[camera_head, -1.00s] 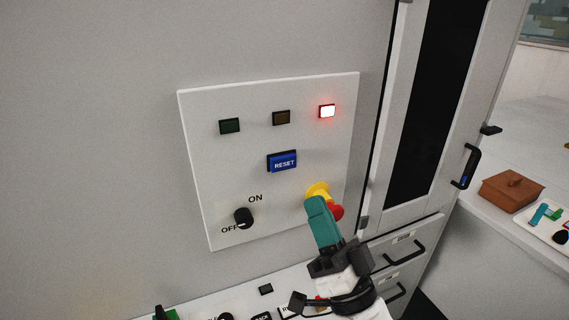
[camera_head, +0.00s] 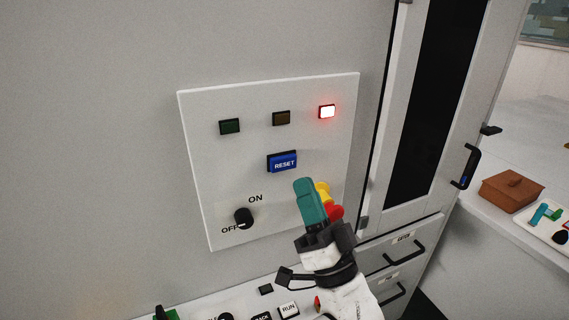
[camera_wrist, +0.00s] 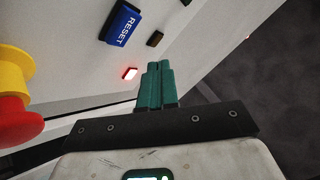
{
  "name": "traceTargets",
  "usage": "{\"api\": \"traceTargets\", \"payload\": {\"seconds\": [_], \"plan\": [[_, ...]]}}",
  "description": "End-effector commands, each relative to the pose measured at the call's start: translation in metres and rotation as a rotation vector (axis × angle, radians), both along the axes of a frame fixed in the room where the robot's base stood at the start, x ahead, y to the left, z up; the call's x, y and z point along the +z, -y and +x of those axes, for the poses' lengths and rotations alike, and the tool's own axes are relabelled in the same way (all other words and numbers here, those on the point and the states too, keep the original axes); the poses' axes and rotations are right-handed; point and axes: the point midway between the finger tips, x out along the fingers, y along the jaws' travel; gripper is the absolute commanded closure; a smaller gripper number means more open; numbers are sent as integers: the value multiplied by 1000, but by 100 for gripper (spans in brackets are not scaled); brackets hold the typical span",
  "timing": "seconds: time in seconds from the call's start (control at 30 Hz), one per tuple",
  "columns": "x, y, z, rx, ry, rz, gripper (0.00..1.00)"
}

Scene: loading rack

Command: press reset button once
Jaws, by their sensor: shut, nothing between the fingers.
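The blue RESET button (camera_head: 283,162) sits in the middle of the white control panel (camera_head: 220,180). It also shows in the wrist view (camera_wrist: 120,24) at the top, left of my fingers. My gripper (camera_head: 303,184) has its teal fingers shut with nothing between them. In the head view the fingertips are below and slightly right of the button, apart from it. The fingers also show in the wrist view (camera_wrist: 158,68). They partly cover the yellow-collared red emergency stop (camera_head: 336,212), which shows at the left of the wrist view (camera_wrist: 16,110).
The red lamp (camera_head: 327,111) is lit; the green lamp (camera_head: 229,126) and amber lamp (camera_head: 281,118) are dark. A black ON/OFF knob (camera_head: 243,217) is at lower left. A lower ledge with a RUN button (camera_head: 288,310) lies below. Cabinet handles (camera_head: 404,250) are at right.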

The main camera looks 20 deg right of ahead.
Motion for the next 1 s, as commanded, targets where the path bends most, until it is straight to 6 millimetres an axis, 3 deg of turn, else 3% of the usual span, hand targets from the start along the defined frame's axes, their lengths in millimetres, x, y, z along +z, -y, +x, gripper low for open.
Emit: {"api": "traceTargets", "payload": {"seconds": [0.2, 0.4, 1.0], "plan": [[-1, 0, 26, 0, 1, 0, 100], [0, 0, 39, -1, 0, -1, 100], [0, 0, 42, 0, 0, 0, 100]]}}
